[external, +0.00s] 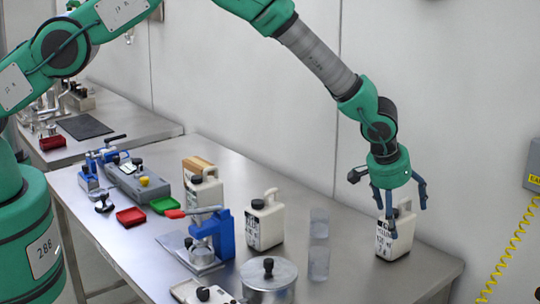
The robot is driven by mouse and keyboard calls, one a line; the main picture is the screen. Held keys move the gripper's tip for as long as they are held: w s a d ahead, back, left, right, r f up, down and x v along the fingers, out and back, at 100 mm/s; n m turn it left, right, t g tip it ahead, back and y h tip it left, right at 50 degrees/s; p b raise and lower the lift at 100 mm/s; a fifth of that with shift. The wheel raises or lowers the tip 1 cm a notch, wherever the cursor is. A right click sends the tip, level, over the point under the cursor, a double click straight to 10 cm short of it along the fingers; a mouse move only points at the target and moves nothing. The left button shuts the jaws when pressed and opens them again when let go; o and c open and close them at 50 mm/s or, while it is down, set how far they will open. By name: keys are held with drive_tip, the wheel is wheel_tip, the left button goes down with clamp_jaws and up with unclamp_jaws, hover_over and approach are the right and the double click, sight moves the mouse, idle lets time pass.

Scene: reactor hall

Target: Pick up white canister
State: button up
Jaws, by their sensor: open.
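White canisters with dark caps stand upright on the steel table. One canister (396,236) is at the right end, with black lettering on its front. A second canister (265,226) stands at mid-table, and a third (204,197) stands farther left. My gripper (395,205) points down at the right canister, with its fingers apart around or in front of the canister's top. The fingers hide part of the cap and handle. I cannot tell whether they touch it.
Two clear beakers (319,262) stand left of the right canister. A lidded metal pot (268,277) is at the front edge. A blue press (224,234), a red tray (131,216) and a green tray (164,205) are farther left. The wall runs close behind the table (420,284).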

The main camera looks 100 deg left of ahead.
drive_tip(key=shift+p+x, duration=0.6)
drive_tip(key=shift+x, duration=1.65)
drive_tip(key=shift+a, duration=0.1)
drive_tip(key=shift+c, duration=0.2)
drive_tip(key=c, duration=1.6)
drive_tip(key=shift+r, duration=0.15)
drive_tip(key=shift+r+b, duration=0.85)
drive_tip(key=shift+r, duration=4.1)
